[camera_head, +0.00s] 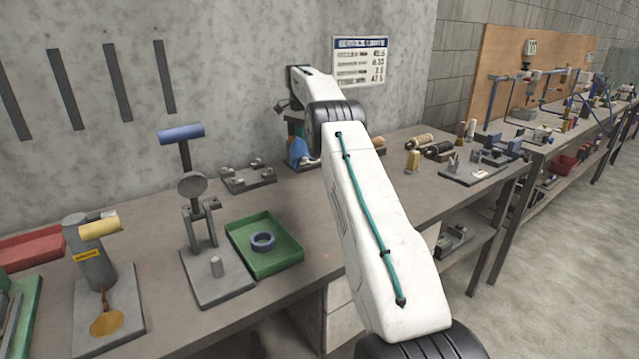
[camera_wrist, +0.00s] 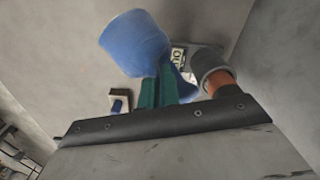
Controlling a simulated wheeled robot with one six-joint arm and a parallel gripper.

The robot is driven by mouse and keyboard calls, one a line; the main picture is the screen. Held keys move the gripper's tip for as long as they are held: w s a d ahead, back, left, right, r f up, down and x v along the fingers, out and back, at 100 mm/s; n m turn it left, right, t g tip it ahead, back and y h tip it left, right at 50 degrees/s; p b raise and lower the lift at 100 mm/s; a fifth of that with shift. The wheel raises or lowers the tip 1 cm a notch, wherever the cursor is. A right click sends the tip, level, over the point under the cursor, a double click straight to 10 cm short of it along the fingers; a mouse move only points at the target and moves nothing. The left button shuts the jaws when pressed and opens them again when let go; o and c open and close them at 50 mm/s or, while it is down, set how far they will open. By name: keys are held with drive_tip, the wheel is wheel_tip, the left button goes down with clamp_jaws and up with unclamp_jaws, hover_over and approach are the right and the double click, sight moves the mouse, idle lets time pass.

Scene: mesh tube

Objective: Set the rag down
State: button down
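The blue rag (camera_head: 299,153) shows below the end of my arm, near the back of the workbench by the wall. My gripper (camera_head: 294,128) is mostly hidden behind my own wrist in the head view. In the wrist view, its two green fingers (camera_wrist: 158,88) are close together, and the blue rag (camera_wrist: 135,42) bulges out beyond their tips. More blue shows just right of the fingers. The fingers look shut on the rag. I cannot tell whether the rag's lower edge touches the bench.
The workbench (camera_head: 335,215) has a bare strip in front of the rag. A metal fixture (camera_head: 248,177) stands left of it, and a green tray (camera_head: 280,257) with a ring is nearer. A grey-and-orange cylinder (camera_wrist: 214,78) is close right of the fingers. Spools (camera_head: 438,149) lie farther right.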

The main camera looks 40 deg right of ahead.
drive_tip(key=s+f, duration=0.1)
drive_tip(key=f, duration=0.1)
drive_tip(key=s+f, duration=0.3)
drive_tip(key=f, duration=0.1)
drive_tip(key=shift+s+f, duration=0.1)
drive_tip(key=shift+s, duration=0.1)
drive_tip(key=s, duration=0.4)
drive_tip(key=shift+s+f, duration=0.35)
drive_tip(key=shift+s, duration=0.05)
drive_tip(key=s+f, duration=0.2)
drive_tip(key=s, duration=0.1)
drive_tip(key=s+f, duration=0.1)
drive_tip(key=shift+s, duration=0.4)
drive_tip(key=shift+s+f, duration=0.35)
drive_tip(key=shift+s, duration=0.2)
drive_tip(key=c, duration=1.2)
unclamp_jaws()
